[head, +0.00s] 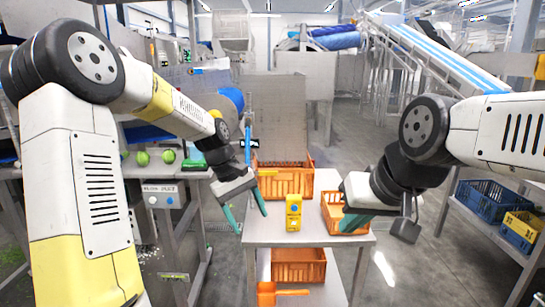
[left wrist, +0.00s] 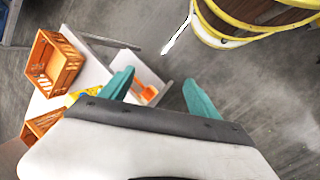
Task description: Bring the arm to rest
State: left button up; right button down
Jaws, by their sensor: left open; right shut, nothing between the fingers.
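My left gripper (head: 247,212) hangs above the left edge of the light grey table (head: 270,233), its two teal fingers spread apart with nothing between them. In the left wrist view my left gripper (left wrist: 157,84) is also open and empty, with floor and table edge beyond it. My right gripper (head: 350,223) is shut and empty, in front of the small orange crate (head: 331,208) at the table's right. Its fingertips are partly hard to make out against the crate. A yellow box-shaped item (head: 293,213) stands upright on the table between the two grippers, apart from both.
A larger orange crate (head: 287,184) stands at the table's back. Another orange crate (head: 298,266) and an orange scoop (head: 268,293) are below on the lower shelf. Blue (head: 486,199) and yellow (head: 520,230) crates sit on a right-hand rack. A bench with green round items (head: 142,158) is at left.

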pick_arm(q)
jog(key=s+a+r+m+t+y, duration=0.2)
jog(key=s+a+r, duration=0.3)
jog(key=s+r, duration=0.5)
jog(key=shift+s+r+m+t, duration=0.15)
jog(key=shift+s+m+t, duration=0.65)
jog(key=shift+s+m, duration=0.1)
jog(key=s+m+t, duration=0.1)
jog(key=s, duration=0.2)
jog(key=s+a+r+t, duration=0.1)
jog(key=s, duration=0.2)
jog(key=s+a+r+m, duration=0.1)
jog(key=s, duration=0.2)
jog(key=shift+s+a+r+m+t, duration=0.1)
jog(key=shift+a+r+m+t, duration=0.05)
jog(key=shift+a+m+t, duration=0.2)
jog(key=shift+c, duration=0.2)
